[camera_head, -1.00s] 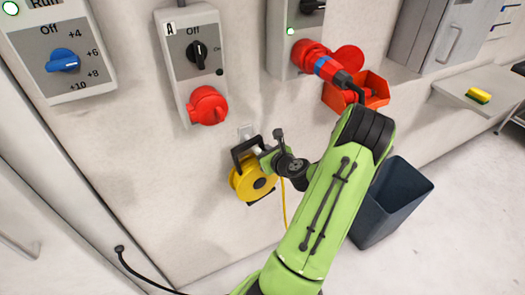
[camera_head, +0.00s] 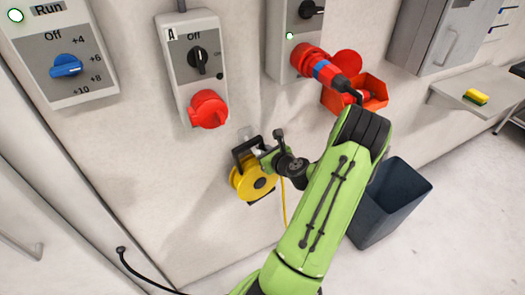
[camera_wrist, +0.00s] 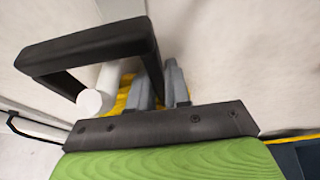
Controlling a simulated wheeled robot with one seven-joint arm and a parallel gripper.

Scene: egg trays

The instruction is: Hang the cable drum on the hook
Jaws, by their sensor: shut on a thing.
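The yellow cable drum (camera_head: 253,180) hangs against the wall by its black handle (camera_head: 246,149). My gripper (camera_head: 264,153) is shut on the right side of this handle. In the wrist view, the grey fingers of my gripper (camera_wrist: 161,88) pinch one leg of the handle (camera_wrist: 85,48). The white hook peg (camera_wrist: 96,102) shows inside the handle's opening, with its round end toward the camera. I cannot tell whether the handle's bar rests on it. In the head view, only a pale bit of the hook (camera_head: 245,133) shows above the handle. Yellow parts of the drum show behind the fingers.
A red socket (camera_head: 208,109) on a grey switch box sits above the drum. A red plug (camera_head: 318,64) and an orange bin (camera_head: 369,92) are at the upper right. A dark waste bin (camera_head: 402,195) stands right of my arm. A yellow cable (camera_head: 284,205) hangs down.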

